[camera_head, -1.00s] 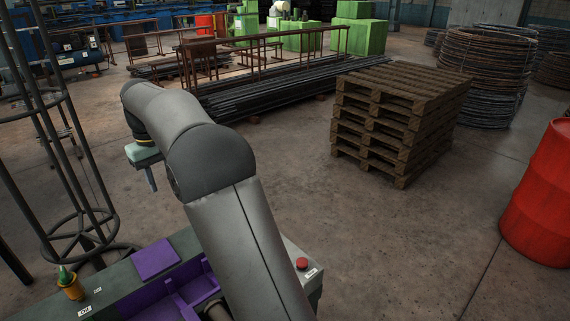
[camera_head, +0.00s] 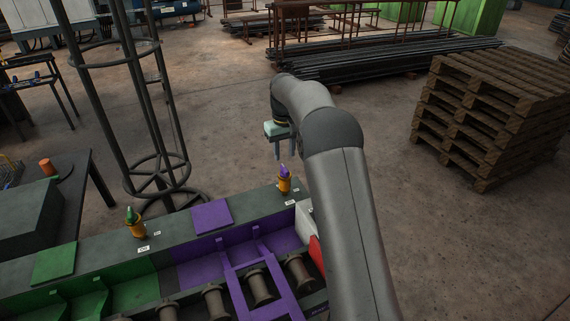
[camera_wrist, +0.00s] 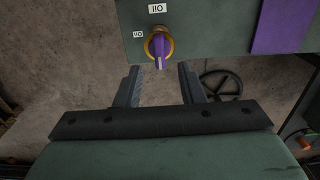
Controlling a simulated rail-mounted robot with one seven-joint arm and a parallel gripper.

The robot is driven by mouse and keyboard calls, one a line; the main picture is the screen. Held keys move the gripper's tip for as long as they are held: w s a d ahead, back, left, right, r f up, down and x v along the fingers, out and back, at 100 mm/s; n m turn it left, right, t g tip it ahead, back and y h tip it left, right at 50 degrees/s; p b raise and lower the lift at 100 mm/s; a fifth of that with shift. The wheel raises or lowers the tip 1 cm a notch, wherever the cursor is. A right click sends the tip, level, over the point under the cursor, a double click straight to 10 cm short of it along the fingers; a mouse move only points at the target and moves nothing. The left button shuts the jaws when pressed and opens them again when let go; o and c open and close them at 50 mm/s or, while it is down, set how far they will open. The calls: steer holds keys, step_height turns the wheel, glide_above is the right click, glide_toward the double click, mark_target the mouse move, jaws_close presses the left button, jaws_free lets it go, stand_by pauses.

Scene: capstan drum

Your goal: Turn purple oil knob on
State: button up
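The purple oil knob (camera_head: 284,180) stands on the dark green machine's top edge, a purple handle on a yellow-orange base. In the wrist view the knob (camera_wrist: 158,46) has its handle pointing down the picture, towards my gripper. An upside-down OIL label (camera_wrist: 157,8) is above it, and a smaller ON label (camera_wrist: 138,34) is at its left. My gripper (camera_wrist: 159,76) is open and empty, its fingers apart just below the knob in the wrist view. In the head view my gripper (camera_head: 283,150) hangs just behind and above the knob.
A similar green-tipped knob (camera_head: 135,224) stands to the left on the machine. A purple panel (camera_head: 212,217) lies between them. A round wire frame (camera_head: 158,170) rises behind. Stacked pallets (camera_head: 480,115) stand at the right. The floor behind the machine is mostly clear.

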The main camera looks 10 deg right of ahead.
mark_target(285, 168)
step_height(285, 168, down, 6)
steer(key=shift+r+p, duration=0.1)
steer(key=shift+p, duration=0.35)
jaws_close()
